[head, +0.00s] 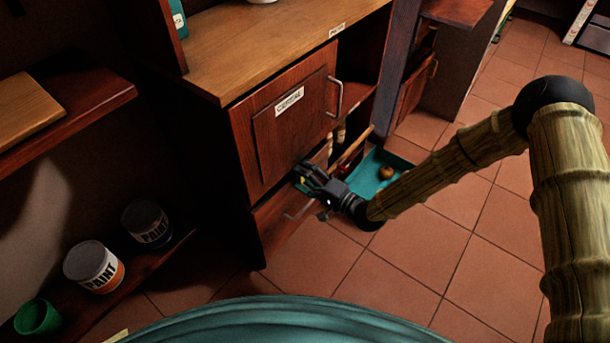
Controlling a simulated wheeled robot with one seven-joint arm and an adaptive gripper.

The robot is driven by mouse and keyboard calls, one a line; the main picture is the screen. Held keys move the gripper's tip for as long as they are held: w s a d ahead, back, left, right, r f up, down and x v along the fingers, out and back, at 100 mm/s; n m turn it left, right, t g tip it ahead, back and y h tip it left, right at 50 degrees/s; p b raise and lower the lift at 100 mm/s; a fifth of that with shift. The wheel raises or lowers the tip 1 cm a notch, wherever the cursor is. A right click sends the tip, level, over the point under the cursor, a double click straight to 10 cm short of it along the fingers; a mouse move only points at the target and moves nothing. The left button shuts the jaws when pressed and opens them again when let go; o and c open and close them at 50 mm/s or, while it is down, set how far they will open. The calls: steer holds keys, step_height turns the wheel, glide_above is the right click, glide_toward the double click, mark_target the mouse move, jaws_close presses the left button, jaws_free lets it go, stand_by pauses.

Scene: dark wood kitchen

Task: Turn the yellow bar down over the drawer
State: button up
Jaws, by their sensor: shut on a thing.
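My gripper (308,177) is at the front of the dark red wood cabinet, at the seam between the labelled door and the drawer below it. A small bit of the yellow bar (303,182) shows between my fingers, which are shut on it. Most of the bar is hidden by my gripper, so its tilt cannot be told. The drawer (275,217) is below, with a metal handle (300,212) on its front. The drawer looks shut.
The cabinet door (290,125) above is shut, with a metal handle (337,97). A teal tray (372,187) holding a round brown thing (386,173) is to the right of my gripper. Paint cans (93,266) stand on a low shelf at left. Tiled floor (430,240) is clear at right.

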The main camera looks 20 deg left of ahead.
steer(key=shift+m, duration=0.4)
steer(key=o, duration=1)
steer(key=v, duration=1.2)
